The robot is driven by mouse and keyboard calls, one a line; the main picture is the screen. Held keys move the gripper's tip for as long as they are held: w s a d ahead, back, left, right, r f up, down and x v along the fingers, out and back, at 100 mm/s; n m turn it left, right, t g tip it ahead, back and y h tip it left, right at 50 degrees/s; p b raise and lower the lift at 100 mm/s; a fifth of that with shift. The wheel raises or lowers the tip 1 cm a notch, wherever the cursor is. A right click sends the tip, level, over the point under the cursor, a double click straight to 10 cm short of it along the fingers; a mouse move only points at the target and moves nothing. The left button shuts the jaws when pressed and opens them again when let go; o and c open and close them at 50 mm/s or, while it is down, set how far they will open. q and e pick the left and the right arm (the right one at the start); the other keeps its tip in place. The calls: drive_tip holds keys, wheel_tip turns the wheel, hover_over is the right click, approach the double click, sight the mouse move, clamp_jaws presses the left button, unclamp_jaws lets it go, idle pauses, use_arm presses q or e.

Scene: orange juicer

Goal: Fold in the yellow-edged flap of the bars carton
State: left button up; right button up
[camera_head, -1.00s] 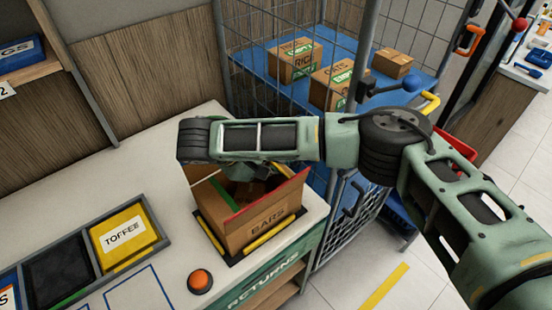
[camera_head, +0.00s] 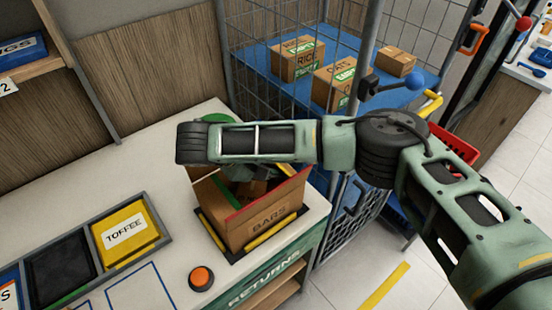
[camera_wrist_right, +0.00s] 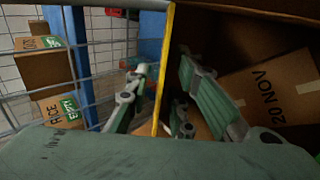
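The bars carton (camera_head: 262,226) stands on the counter with its top open. Its red-edged flap (camera_head: 268,194) stands up along the front. A short stretch of the yellow-edged flap (camera_head: 286,169) shows behind it, just under my right arm. In the right wrist view the flap's yellow edge (camera_wrist_right: 166,65) runs upright between the two fingers of my right gripper (camera_wrist_right: 165,100). The fingers are apart, one on each side of the edge; I cannot tell whether either touches it. In the head view my right arm hides most of the gripper. My left gripper is not in view.
The carton sits in a dark tray with yellow bars (camera_head: 270,233). An orange button (camera_head: 201,278) and a yellow toffee bin (camera_head: 127,233) are on the counter to the left. A wire cage cart (camera_head: 268,50) with cartons stands behind and right. A box marked 20 NOV (camera_wrist_right: 265,88) shows inside the carton.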

drive_tip(key=shift+a+r, duration=0.1)
drive_tip(key=v, duration=1.1)
drive_tip(key=shift+s+a+r, duration=0.2)
drive_tip(key=shift+a, duration=0.05)
